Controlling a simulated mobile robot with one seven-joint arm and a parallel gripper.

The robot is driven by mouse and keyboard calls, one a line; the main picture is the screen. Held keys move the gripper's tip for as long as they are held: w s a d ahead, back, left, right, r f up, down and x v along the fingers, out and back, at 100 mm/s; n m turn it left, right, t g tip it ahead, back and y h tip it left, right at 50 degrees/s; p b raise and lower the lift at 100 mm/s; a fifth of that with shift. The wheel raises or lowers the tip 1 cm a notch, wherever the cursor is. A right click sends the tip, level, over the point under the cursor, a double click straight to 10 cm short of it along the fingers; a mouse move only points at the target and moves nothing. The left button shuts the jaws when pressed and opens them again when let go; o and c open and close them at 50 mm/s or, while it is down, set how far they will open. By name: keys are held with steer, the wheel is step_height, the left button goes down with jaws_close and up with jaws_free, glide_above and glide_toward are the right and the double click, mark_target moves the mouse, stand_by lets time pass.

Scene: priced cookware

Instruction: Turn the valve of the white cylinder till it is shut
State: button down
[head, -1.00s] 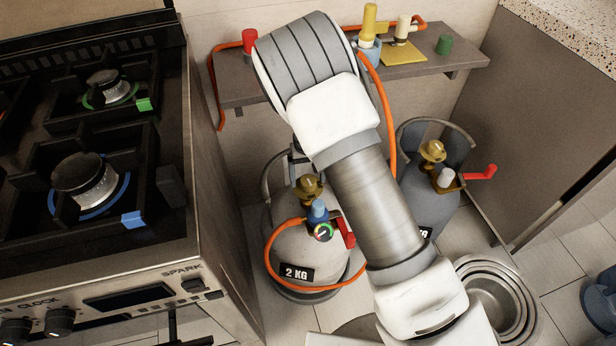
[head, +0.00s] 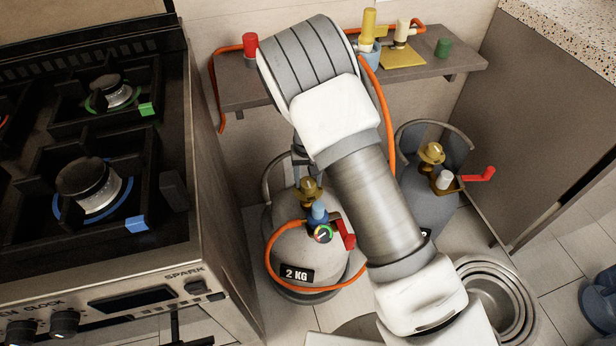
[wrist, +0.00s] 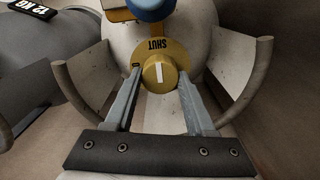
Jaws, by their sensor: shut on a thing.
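The white cylinder (head: 283,246) stands on the floor beside the stove, with a 2 KG label, a blue regulator (head: 318,213) and a gauge. Its brass valve (head: 310,187) is on top. In the wrist view the round yellow valve knob (wrist: 160,76) sits between the fingers of my gripper (wrist: 160,72), which is shut on it. The knob's white line runs nearly straight up and down, toward the word SHUT on the yellow plate (wrist: 177,49) behind it. In the head view my arm hides much of the gripper.
Collar guards (wrist: 83,80) stand on both sides of my fingers. A grey cylinder (head: 425,205) with a red lever stands to the right. An orange hose (head: 386,120) hangs from the shelf (head: 450,64). Nested steel pots (head: 527,310) are at the lower right; the stove (head: 215,255) is left.

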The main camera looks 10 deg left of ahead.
mark_target(308, 182)
steer(key=shift+c, duration=1.2)
jaws_free()
steer(key=shift+r, duration=0.1)
step_height(308, 182, up, 17)
steer(key=p, duration=0.5)
steer(key=shift+r, duration=0.15)
